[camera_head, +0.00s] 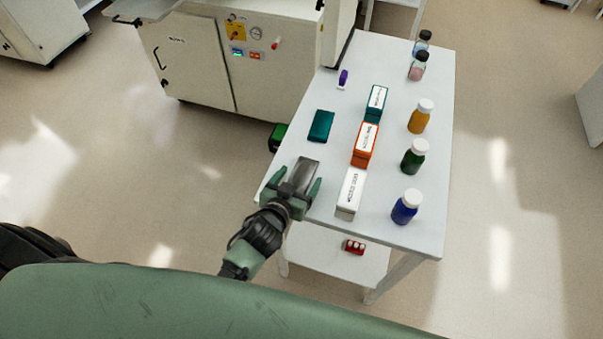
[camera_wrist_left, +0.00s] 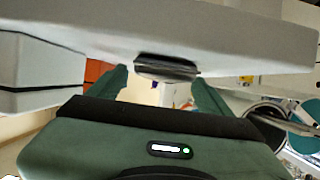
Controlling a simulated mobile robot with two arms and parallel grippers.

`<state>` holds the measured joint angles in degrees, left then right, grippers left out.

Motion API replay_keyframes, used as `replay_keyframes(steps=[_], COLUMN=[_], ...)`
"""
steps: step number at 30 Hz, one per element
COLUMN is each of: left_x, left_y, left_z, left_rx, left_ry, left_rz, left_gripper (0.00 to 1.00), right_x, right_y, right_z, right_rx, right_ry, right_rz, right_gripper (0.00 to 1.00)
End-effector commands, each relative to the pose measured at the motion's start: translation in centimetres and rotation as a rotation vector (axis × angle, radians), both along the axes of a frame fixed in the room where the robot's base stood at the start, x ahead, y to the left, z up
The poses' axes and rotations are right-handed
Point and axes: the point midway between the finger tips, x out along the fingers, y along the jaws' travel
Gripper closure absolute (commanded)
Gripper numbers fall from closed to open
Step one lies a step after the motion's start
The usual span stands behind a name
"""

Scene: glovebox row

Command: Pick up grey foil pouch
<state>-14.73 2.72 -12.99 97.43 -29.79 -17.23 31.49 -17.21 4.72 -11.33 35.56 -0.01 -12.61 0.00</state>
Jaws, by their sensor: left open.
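The grey foil pouch (camera_head: 305,170) lies flat at the near left corner of the white table. My left gripper (camera_head: 296,189) is open, with one finger on each side of the pouch's near part. In the left wrist view, which looks upside down, the pouch (camera_wrist_left: 167,67) shows as a dark grey piece against the pale table top, between the two open fingers (camera_wrist_left: 160,88). I cannot tell whether the fingers touch it. My right gripper is in neither view.
On the table (camera_head: 325,213), a white box (camera_head: 349,193) stands close right of the gripper. Orange (camera_head: 365,144) and teal (camera_head: 376,102) boxes stand behind it. A teal pouch (camera_head: 321,126) lies beyond the grey one. Several bottles line the right side. A lower shelf (camera_head: 325,255) holds a red item.

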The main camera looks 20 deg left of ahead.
Motion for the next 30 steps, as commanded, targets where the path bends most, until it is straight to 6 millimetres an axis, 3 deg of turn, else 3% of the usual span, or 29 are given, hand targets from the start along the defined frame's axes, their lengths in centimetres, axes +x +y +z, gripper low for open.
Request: replay_keyframes(steps=[9, 11, 17, 25, 30], left_x=[0.6, 0.6, 0.6, 0.6, 0.7], left_y=[0.0, 0.0, 0.0, 0.0, 0.0], left_z=[-0.3, -0.3, -0.3, -0.2, 1.0], left_rx=[0.001, 0.001, 0.000, 0.000, 0.001], left_ry=[0.001, 0.001, 0.001, 0.000, -0.003], left_rz=[0.001, 0.001, 0.001, 0.000, 0.001], left_gripper=[0.20, 0.34, 0.90, 0.90, 0.90], right_x=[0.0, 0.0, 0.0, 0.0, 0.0], right_y=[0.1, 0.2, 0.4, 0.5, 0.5], right_z=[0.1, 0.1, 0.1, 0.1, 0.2], right_rx=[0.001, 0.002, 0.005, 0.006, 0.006], right_ry=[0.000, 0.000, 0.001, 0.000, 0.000], right_rz=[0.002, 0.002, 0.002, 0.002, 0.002], right_gripper=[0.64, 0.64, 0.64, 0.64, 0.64])
